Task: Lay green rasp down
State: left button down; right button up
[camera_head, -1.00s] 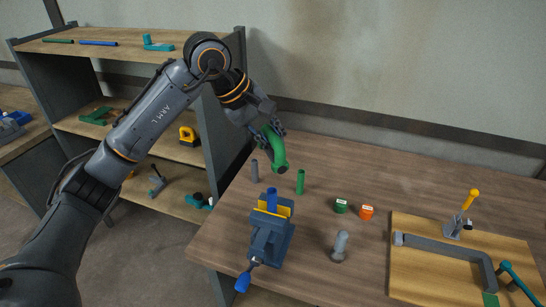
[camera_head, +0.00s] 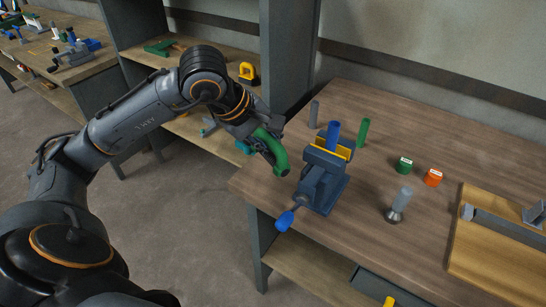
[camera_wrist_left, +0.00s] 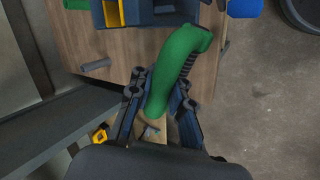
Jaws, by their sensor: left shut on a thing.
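The green rasp (camera_head: 271,148) is a curved green piece, with a dark ribbed strip along one side in the left wrist view (camera_wrist_left: 178,65). My left gripper (camera_head: 262,138) is shut on it, its fingers (camera_wrist_left: 165,88) on either side of the green body. The rasp is held tilted, its free end toward the vise, over the left end of the wooden table (camera_head: 255,183). I cannot tell how high it is above the top. My right gripper is not in view.
A blue vise (camera_head: 322,185) holding a blue cylinder stands just right of the rasp. Grey and green cylinders (camera_head: 364,132) stand behind it. A shelf unit (camera_head: 290,60) rises behind my arm.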

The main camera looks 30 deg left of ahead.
pick_arm(q)
jog(key=w+a+f+p, duration=0.1)
jog(key=w+a+f, duration=0.1)
jog(key=w, duration=0.1)
jog(key=w+a+f, duration=0.2)
jog(key=w+f, duration=0.1)
jog(key=w+a+f+p, duration=0.1)
jog(key=w+f, duration=0.2)
jog(key=w, duration=0.1)
jog(key=shift+a+p, duration=0.3)
jog(key=shift+a, duration=0.1)
jog(key=shift+w+a+f, duration=0.25)
jog(key=shift+w+f, duration=0.15)
jog(key=shift+f, duration=0.35)
notch_tip(320, 180, down, 2)
jog(key=shift+f+p, duration=0.15)
jog(key=shift+p, duration=0.6)
jog(key=shift+f, duration=0.25)
jog(key=shift+f+b, duration=0.2)
jog(key=shift+b, duration=0.15)
jog(key=c, duration=1.2)
grip_release()
jog(key=shift+s+r, duration=0.1)
jog(key=shift+r, duration=0.05)
